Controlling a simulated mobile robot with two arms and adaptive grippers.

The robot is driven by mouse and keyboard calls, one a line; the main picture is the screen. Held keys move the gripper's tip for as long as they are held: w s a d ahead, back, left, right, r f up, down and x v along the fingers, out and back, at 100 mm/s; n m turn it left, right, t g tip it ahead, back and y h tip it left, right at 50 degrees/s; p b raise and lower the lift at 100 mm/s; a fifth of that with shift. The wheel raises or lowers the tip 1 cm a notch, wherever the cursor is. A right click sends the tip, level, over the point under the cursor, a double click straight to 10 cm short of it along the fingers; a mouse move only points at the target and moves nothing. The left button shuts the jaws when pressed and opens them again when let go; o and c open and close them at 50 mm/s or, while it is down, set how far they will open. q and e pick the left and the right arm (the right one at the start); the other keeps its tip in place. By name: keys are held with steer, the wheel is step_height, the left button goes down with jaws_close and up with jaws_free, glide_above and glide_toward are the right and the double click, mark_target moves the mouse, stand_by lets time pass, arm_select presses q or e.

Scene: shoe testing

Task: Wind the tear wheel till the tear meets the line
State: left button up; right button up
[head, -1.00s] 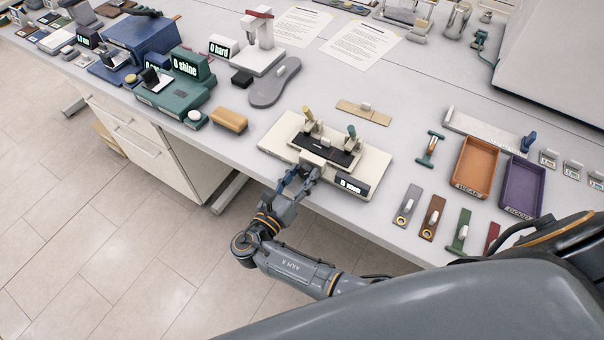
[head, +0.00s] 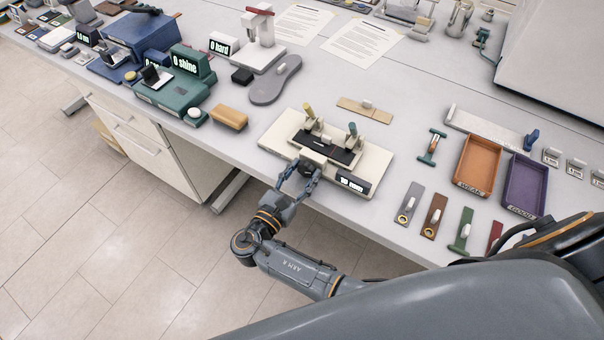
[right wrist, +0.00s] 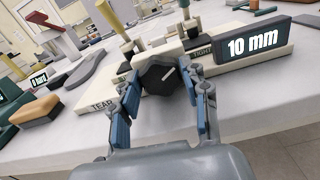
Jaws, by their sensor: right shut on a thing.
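The cream tear tester (head: 366,165) stands at the table's front edge. A black strip (head: 326,150) lies across its top between a yellow-handled clamp (head: 309,115) and a green-handled clamp (head: 351,133). The dark tear wheel (right wrist: 157,76), with a pale mark on its face, is on the tester's front. My right gripper (head: 304,180) reaches the wheel from the front. In the right wrist view its blue-padded fingers (right wrist: 162,95) are on both sides of the wheel, shut on it. The display (right wrist: 252,43) reads 10 mm. The tear and the line are too small to make out. My left gripper is out of view.
A tan strip (head: 365,110) lies behind the tester. Several coloured strips, including a brown one (head: 434,216), lie to its right, before an orange tray (head: 492,139) and a purple tray (head: 541,184). A wooden-topped brush (head: 229,118) and a grey sole (head: 275,85) are left.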

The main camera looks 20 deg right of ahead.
steer(key=shift+m+b, duration=0.35)
steer(key=shift+m, duration=0.75)
steer(key=shift+d, duration=0.1)
steer(key=o, duration=1.1)
steer(key=shift+o, duration=0.2)
step_height(320, 180, up, 10)
